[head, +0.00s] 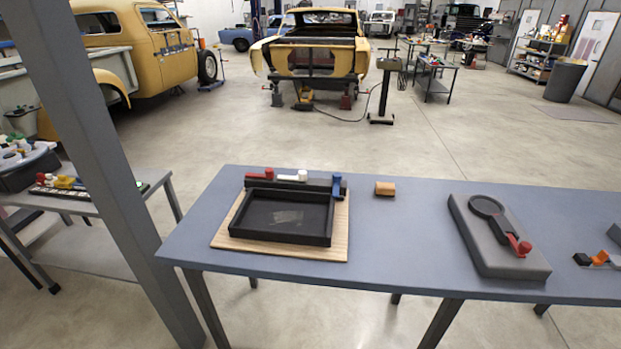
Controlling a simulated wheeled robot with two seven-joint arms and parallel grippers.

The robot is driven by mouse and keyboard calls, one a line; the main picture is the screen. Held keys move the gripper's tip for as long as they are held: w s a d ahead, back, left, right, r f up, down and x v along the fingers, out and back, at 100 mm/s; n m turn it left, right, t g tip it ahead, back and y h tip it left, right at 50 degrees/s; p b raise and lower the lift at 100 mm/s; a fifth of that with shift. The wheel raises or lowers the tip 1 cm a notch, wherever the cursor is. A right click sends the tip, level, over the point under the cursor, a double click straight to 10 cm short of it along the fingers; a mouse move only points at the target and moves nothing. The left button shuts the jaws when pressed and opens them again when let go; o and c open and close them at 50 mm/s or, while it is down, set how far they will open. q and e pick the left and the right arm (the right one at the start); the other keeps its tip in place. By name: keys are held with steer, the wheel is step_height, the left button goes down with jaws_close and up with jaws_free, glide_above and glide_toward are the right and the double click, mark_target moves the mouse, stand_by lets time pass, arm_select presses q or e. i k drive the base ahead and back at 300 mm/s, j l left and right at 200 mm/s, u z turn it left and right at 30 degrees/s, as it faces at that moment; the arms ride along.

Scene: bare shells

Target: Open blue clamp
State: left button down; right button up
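The blue clamp (337,184) sits at the right end of a dark bar along the back of a black tray-like frame (284,239). A red clamp (260,174) is at the bar's left end and a white clamp (293,177) is near its middle. The red and white handles lie along the bar to the left. The blue one looks upright in the picture, but it is too small to tell its exact pose. The frame rests on a light wooden board (229,234). Neither of my grippers is in view.
A grey post (108,150) stands left of the table.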

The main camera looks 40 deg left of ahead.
mark_target(336, 177)
steer(key=u, duration=0.9)
steer(key=l, duration=0.45)
